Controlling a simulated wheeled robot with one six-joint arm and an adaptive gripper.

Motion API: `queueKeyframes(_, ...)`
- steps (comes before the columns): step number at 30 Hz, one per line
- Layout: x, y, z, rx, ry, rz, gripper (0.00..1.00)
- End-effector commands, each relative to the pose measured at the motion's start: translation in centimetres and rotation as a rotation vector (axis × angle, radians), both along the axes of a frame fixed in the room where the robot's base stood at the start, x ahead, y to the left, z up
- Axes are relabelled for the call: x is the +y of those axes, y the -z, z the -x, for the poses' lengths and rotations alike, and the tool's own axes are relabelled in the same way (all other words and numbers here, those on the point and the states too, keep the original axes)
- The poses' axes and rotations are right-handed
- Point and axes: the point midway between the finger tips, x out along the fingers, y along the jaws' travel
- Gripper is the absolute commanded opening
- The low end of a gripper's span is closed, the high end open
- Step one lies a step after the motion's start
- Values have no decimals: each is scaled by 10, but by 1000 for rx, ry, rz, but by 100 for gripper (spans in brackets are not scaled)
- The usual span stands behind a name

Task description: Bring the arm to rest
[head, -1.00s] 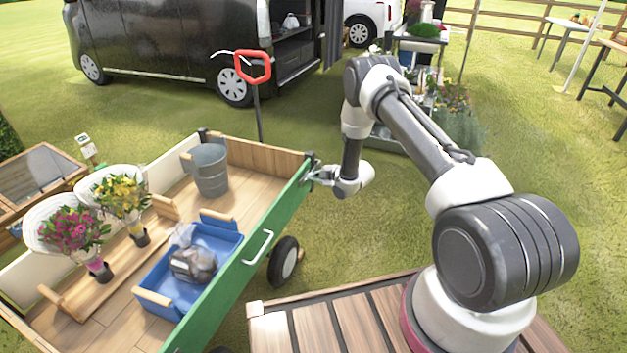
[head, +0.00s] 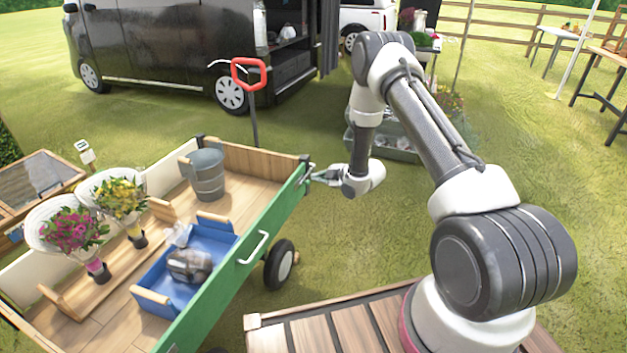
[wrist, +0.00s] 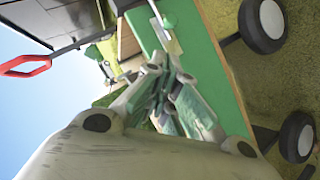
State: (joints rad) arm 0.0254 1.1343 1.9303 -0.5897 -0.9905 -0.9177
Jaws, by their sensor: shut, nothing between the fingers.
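My gripper (head: 318,175) is at the end of my bent arm, at the far right corner of the green-sided cart (head: 235,272) in the head view. Its fingers are shut with nothing between them. In the wrist view the fingers of my gripper (wrist: 165,88) point toward the green side of the cart (wrist: 222,75). I cannot tell whether the fingertips touch the cart. The arm's elbow is raised, and the forearm hangs down to the wrist over the grass.
The cart holds a grey bucket (head: 207,175), a blue tote (head: 224,240) and two bouquets, one pink (head: 72,230) and one yellow (head: 122,197). A red handle (head: 249,74) stands behind it. A black van (head: 165,50) is at the back. Grass right of my arm is open.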

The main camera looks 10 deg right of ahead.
Motion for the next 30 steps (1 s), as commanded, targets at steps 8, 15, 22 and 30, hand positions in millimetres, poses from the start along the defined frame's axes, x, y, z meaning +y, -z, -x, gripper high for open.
queueKeyframes(8, -12, -4, 21, 51, 27, -21, 0)
queueKeyframes(15, -54, 65, 86, 468, 254, 13, 0)
queueKeyframes(22, -106, 33, 165, 830, 606, 70, 0)
queueKeyframes(30, -137, -103, 253, 1058, 1015, 59, 0)
